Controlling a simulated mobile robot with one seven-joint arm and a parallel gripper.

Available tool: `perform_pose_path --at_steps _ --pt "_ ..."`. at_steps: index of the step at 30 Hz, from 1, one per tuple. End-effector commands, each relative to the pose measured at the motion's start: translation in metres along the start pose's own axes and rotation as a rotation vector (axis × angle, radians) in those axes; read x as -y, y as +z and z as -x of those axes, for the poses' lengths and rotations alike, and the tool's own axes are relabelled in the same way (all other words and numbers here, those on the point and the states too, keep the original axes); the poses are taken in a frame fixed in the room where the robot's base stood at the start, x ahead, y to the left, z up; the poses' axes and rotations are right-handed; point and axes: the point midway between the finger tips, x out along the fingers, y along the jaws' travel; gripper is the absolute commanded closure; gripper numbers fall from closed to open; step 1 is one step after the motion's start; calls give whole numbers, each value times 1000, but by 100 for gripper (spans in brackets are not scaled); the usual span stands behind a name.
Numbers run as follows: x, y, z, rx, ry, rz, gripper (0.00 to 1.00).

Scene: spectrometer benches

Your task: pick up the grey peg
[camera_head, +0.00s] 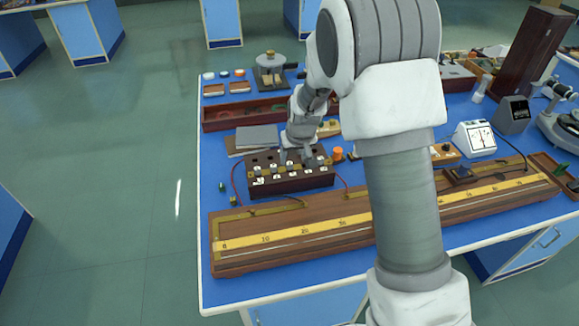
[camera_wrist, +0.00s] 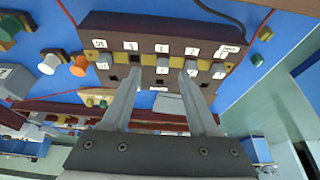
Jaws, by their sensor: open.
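My gripper (camera_wrist: 157,72) is open, its two grey fingers apart over the dark socket box with white labels (camera_wrist: 118,22), which also shows in the head view (camera_head: 300,184). In the wrist view a pale grey, round-ended peg (camera_wrist: 48,64) lies left of the box, beside an orange one (camera_wrist: 79,67) and outside the fingers. A grey blocky shape (camera_wrist: 168,103) shows between the fingers, beyond the labels; I cannot tell whether it is a peg or something behind the box. In the head view my gripper (camera_head: 298,158) hides part of the box's top.
A long wooden board with a yellow scale (camera_head: 300,232) lies along the near side of the blue bench. A grey slab (camera_head: 257,137) lies behind the box, and small green pieces (camera_head: 232,201) lie to its left. A wooden tray (camera_head: 225,118) stands farther back. Wires run beside the box.

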Motion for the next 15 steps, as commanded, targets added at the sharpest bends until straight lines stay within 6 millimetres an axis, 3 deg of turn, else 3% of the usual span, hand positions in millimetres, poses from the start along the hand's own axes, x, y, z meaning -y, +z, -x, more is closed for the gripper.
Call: perform_pose_path --at_steps 5,15 --pt "1 -1 -11 0 0 1 40" --pt "5 -6 -50 0 0 -1 40"
